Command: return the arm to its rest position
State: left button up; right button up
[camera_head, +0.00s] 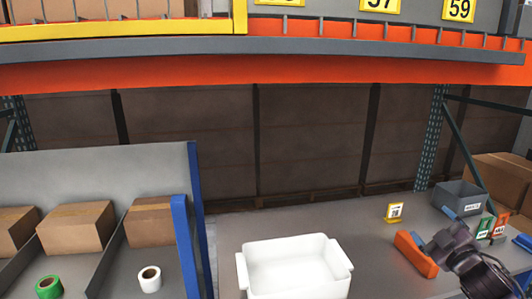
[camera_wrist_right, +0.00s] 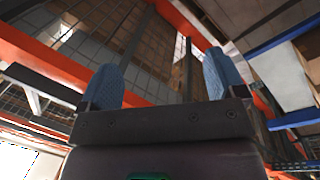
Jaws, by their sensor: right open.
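My right arm (camera_head: 468,258) comes in at the lower right of the head view, over the grey work surface, beside an orange object. In the right wrist view my right gripper (camera_wrist_right: 163,78) has its two blue fingers wide apart, with nothing between them. That view looks toward orange beams and wire mesh. My left arm and gripper are not in view.
A white tub (camera_head: 296,246) stands at bottom centre. The orange object (camera_head: 416,254), a yellow tag (camera_head: 394,212) and a grey bin (camera_head: 458,196) are at the right. Cartons (camera_head: 76,227) and tape rolls (camera_head: 149,279) sit on the left shelf. An orange beam (camera_head: 280,71) crosses above.

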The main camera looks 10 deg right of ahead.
jog(key=s+a+f+m+g, duration=0.2)
jog(key=s+a+f, duration=0.3)
jog(key=f, duration=0.4)
jog(key=s+a+f+m+g, duration=0.2)
jog(key=s+a+f, duration=0.2)
jog(key=f, duration=0.5)
jog(key=s+a+f+m+g, duration=0.1)
jog(key=s+a+f+m, duration=0.1)
jog(key=s+a+f, duration=0.2)
jog(key=s+a+f+m+g, duration=0.2)
jog(key=s+a+f, duration=0.3)
jog(key=s+f, duration=0.3)
jog(key=shift+s+a+f, duration=0.2)
jog(key=shift+s+a, duration=0.1)
jog(key=shift+s, duration=1.8)
